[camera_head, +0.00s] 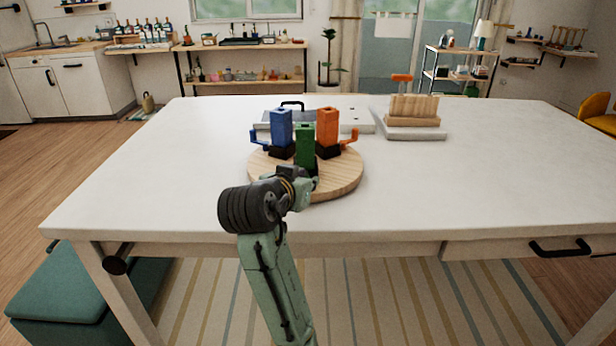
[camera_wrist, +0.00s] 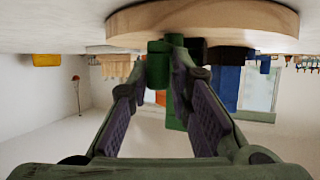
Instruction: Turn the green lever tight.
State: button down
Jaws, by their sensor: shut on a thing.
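A round wooden board (camera_head: 347,178) lies on the white table and carries three upright blocks. The green block (camera_head: 305,142) stands nearest me, with the blue block (camera_head: 281,128) and its side lever (camera_head: 257,140) behind left. The orange block (camera_head: 327,126) and its side lever (camera_head: 350,138) are behind right. My gripper (camera_head: 302,185) is low at the board's near side, in front of the green block. The wrist view, which is upside down, shows my gripper (camera_wrist: 162,72) shut on the green lever (camera_wrist: 158,66). The lever's grip and angle are mostly hidden by my fingers.
A wooden block rack (camera_head: 414,108) on a pale base stands behind right. The table is clear to the left and right. A teal bench (camera_head: 72,295) stands at front left.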

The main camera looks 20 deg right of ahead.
jog(key=shift+f+m+g+h, duration=0.15)
jog(key=shift+m+g+h, duration=0.35)
jog(key=shift+m, duration=0.1)
jog(key=c, duration=1.5)
grip_release()
jog(key=shift+a, duration=0.1)
jog(key=shift+c, duration=0.2)
jog(key=v, duration=1.2)
jog(key=shift+w+a, duration=0.1)
